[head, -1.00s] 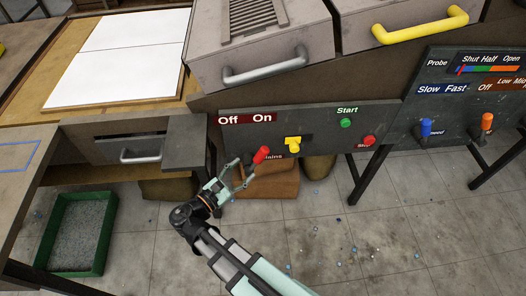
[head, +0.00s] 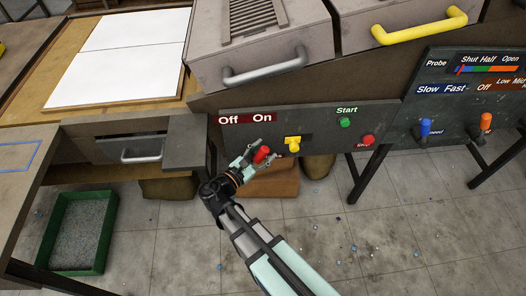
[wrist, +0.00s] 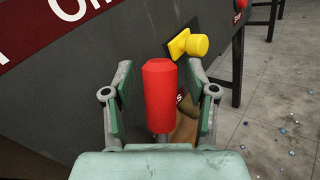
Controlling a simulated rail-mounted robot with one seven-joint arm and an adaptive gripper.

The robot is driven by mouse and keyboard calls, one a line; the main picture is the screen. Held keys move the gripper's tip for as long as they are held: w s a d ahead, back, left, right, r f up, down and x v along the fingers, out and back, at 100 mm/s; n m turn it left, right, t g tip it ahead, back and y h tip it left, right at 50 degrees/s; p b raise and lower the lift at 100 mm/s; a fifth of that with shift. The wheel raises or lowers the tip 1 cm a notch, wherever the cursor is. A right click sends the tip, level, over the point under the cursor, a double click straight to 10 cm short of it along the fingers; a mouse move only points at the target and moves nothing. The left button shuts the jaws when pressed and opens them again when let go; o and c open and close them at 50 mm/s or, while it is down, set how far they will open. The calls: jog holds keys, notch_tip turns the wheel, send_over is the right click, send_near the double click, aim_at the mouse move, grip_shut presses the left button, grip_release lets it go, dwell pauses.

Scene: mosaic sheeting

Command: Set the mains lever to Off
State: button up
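The mains lever has a red handle (head: 261,155) on the front of the grey panel (head: 318,122), below the "Off On" label (head: 248,118). The handle is on the "On" side. My gripper (head: 262,154) is at the handle. In the wrist view the red handle (wrist: 160,95) stands upright between the two fingers of my gripper (wrist: 158,90). The fingers are spread, with a visible gap on each side of the handle. The lever's base is hidden behind the handle and my gripper.
A yellow knob (head: 292,143) is close to the right of the lever; it also shows in the wrist view (wrist: 190,44). A green Start button (head: 346,122) and a red Stop button (head: 368,140) are farther right. A silver drawer handle (head: 141,156) is at left.

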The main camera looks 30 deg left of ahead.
grip_shut()
